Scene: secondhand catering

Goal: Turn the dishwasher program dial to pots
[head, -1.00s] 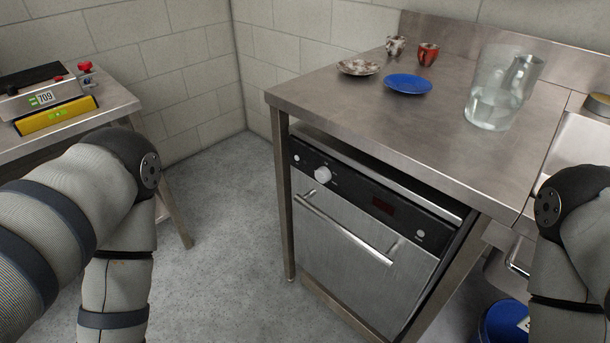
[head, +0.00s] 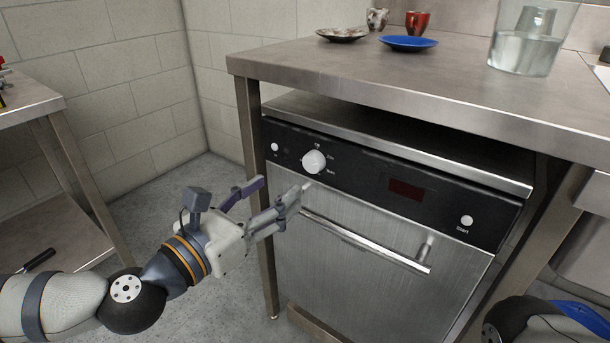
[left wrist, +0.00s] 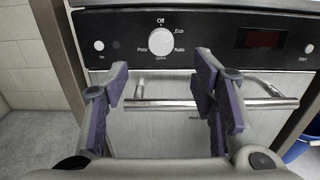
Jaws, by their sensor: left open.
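The dishwasher (head: 380,250) stands under the steel counter. Its white round program dial (head: 314,161) is on the left of the black control panel. In the left wrist view the dial (left wrist: 160,42) has Off above it, Eco and Auto to the right, Quick below and Pots to the left. I cannot make out where its pointer is. My left gripper (head: 278,191) is open and empty, in front of the dishwasher and lower than the dial. In the left wrist view its fingers (left wrist: 161,72) are apart, with the dial above and between their tips. My right gripper is out of view.
The door handle bar (head: 362,242) runs across just below the panel. A start button (head: 467,221) and a dark display (head: 406,189) are farther right. A blue plate (head: 408,43), cups and a water jug (head: 524,50) stand on the counter above.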

